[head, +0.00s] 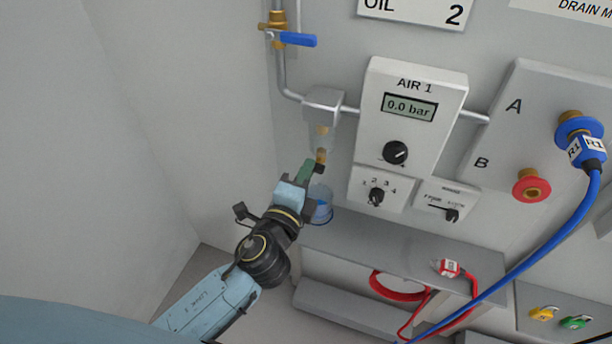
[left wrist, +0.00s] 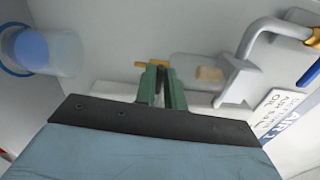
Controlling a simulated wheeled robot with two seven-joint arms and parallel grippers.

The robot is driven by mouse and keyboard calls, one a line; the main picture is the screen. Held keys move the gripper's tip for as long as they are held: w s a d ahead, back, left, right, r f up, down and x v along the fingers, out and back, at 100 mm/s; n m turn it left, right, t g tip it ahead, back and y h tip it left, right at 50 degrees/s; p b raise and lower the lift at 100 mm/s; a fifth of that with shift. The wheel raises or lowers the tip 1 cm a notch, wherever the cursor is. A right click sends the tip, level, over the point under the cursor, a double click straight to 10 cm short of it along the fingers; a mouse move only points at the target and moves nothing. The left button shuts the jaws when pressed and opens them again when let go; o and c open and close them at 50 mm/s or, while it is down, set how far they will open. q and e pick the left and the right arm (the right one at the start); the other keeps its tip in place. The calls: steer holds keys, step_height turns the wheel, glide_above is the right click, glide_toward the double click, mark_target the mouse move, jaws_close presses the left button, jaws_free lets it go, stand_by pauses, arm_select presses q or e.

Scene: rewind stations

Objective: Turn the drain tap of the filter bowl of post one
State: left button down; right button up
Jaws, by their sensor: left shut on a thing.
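The filter bowl (head: 319,137) is clear, with amber matter inside, and hangs under a grey filter head (head: 323,104) left of the AIR 1 panel. The brass drain tap (head: 321,157) is at its lower end. In the left wrist view the bowl (left wrist: 190,68) lies sideways, with the yellow tap (left wrist: 145,63) at the fingertips. My left gripper (head: 312,168) reaches up from below, its green fingers (left wrist: 160,78) shut on the tap and hiding part of it. My right gripper is not in view.
A clear cup with a blue bottom (head: 321,207) stands on the grey shelf (head: 385,250) below the bowl. A blue-handled valve (head: 290,39) is on the pipe above. The AIR 1 panel (head: 430,85) reads 0.0 bar. A blue hose (head: 560,245) hangs at right.

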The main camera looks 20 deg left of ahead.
arm_select(q)
steer(key=shift+n, duration=0.5)
steer(key=c, duration=1.5)
jaws_free()
